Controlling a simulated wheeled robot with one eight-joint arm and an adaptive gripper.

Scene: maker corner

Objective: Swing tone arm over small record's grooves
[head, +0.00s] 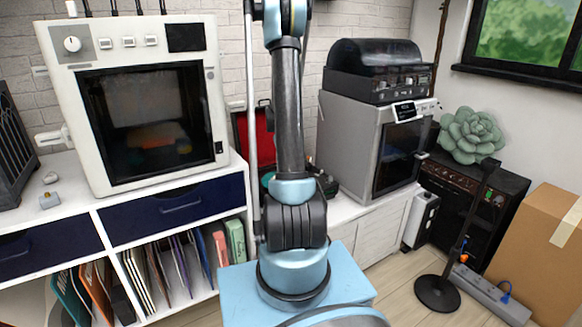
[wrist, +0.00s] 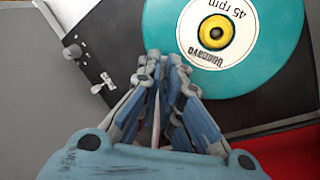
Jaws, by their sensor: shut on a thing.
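The small teal record (wrist: 278,48) lies on the dark turntable deck (wrist: 88,22) in the wrist view, with a white label reading "45 rpm" and a yellow centre. My gripper (wrist: 160,58) is beside the record's left edge, its fingers close together. A thin pale bar, seemingly the tone arm (wrist: 156,124), shows between the fingers; most of it is hidden by them. In the head view my arm hides the gripper and most of the turntable; its open red-lined lid (head: 240,135) shows behind.
A small metal fitting (wrist: 105,83) and a round knob (wrist: 72,52) sit on the deck left of my gripper. Red lining (wrist: 285,145) lies at lower right. In the head view, a white oven-like machine (head: 75,110) stands left and a grey one (head: 350,150) right of the turntable.

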